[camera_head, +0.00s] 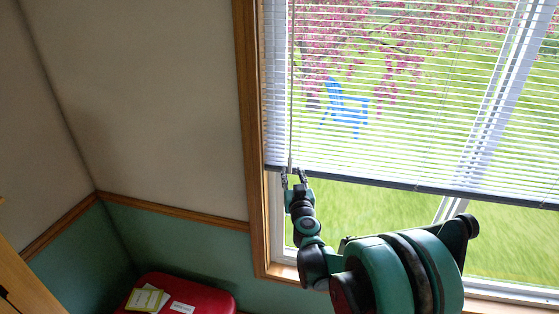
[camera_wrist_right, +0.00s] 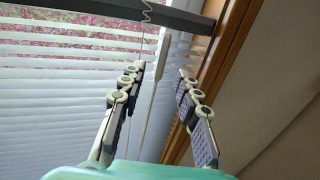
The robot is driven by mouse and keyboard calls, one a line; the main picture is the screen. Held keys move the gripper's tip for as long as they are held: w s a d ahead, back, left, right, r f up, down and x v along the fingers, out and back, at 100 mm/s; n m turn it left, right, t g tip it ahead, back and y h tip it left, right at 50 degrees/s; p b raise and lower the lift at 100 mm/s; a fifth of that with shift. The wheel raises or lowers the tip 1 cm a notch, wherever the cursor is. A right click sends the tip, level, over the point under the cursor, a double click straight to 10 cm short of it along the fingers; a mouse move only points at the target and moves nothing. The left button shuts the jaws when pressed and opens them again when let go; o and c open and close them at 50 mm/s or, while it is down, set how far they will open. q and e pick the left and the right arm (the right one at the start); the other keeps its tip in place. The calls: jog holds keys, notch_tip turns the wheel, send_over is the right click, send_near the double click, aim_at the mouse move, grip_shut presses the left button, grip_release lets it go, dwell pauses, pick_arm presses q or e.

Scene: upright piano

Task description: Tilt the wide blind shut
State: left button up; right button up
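The wide blind (camera_head: 400,88) hangs over the window with its slats tilted open; the garden shows between them. Its white tilt wand (camera_head: 291,85) hangs down along the blind's left side. My right gripper (camera_head: 296,173) is at the wand's lower end, near the bottom rail (camera_head: 400,186). In the right wrist view the blind (camera_wrist_right: 50,95) and the wand (camera_wrist_right: 155,85) show, with the wand between the two fingers of my right gripper (camera_wrist_right: 160,72). The fingers are apart, with a gap on both sides of the wand. My left gripper is not in view.
The wooden window frame (camera_head: 247,120) stands just left of the wand; it also shows close to the fingers in the right wrist view (camera_wrist_right: 222,45). A red case (camera_head: 205,286) with papers (camera_head: 147,299) is low at the left. The wall left of the frame is bare.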

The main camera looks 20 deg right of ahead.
aim_at(290, 165)
jog(key=x, duration=0.6)
jog(key=shift+w+d, duration=0.1)
jog(key=shift+w, duration=0.2)
grip_shut()
